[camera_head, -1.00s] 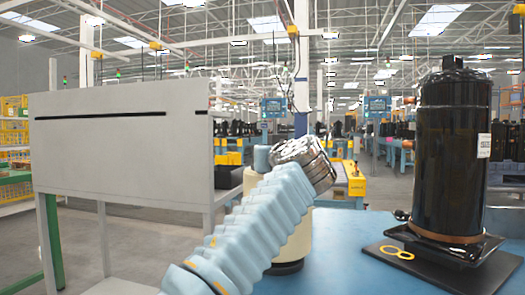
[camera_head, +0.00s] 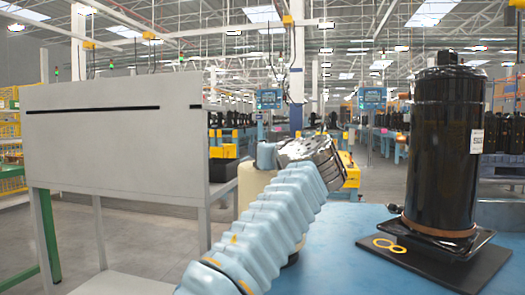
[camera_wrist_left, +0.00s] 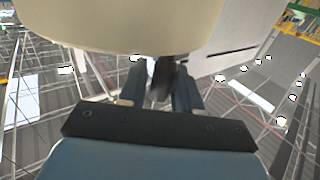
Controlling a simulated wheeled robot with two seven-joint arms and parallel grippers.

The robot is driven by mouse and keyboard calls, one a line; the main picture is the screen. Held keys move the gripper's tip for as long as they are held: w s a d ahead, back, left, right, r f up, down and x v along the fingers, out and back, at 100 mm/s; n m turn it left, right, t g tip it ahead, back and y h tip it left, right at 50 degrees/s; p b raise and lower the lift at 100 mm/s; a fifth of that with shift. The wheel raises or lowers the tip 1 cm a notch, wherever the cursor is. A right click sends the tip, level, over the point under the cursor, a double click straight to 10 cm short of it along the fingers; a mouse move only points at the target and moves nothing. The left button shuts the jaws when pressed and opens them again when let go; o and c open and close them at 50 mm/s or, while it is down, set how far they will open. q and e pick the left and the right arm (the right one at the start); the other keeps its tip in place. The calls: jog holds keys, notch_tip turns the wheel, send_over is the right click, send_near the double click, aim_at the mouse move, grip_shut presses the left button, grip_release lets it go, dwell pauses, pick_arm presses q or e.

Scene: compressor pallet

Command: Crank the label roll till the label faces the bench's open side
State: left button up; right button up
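A cream drum (camera_head: 252,183), which looks like the label roll, stands at the blue bench's left edge. My left arm largely hides it in the head view. It also fills the top of the left wrist view (camera_wrist_left: 130,22). No label shows on its visible surface. My left gripper (camera_wrist_left: 160,88) is under the drum in the wrist view, with a dark upright piece (camera_wrist_left: 162,78), possibly the crank handle, between its two fingers. I cannot tell whether the fingers press on it. The gripper's fingers are not clear in the head view. My right gripper is out of view.
A black compressor (camera_head: 443,150) with a white label stands on a dark plate (camera_head: 405,262) on the blue bench (camera_head: 340,225), right of my arm. A large grey panel stand (camera_head: 115,140) is at the left.

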pick_arm(q)
jog(key=shift+o, duration=0.8)
jog(key=b+v, duration=0.3)
jog(key=v, duration=1)
jog(key=shift+s+d, duration=0.2)
jog(key=shift+s, duration=0.15)
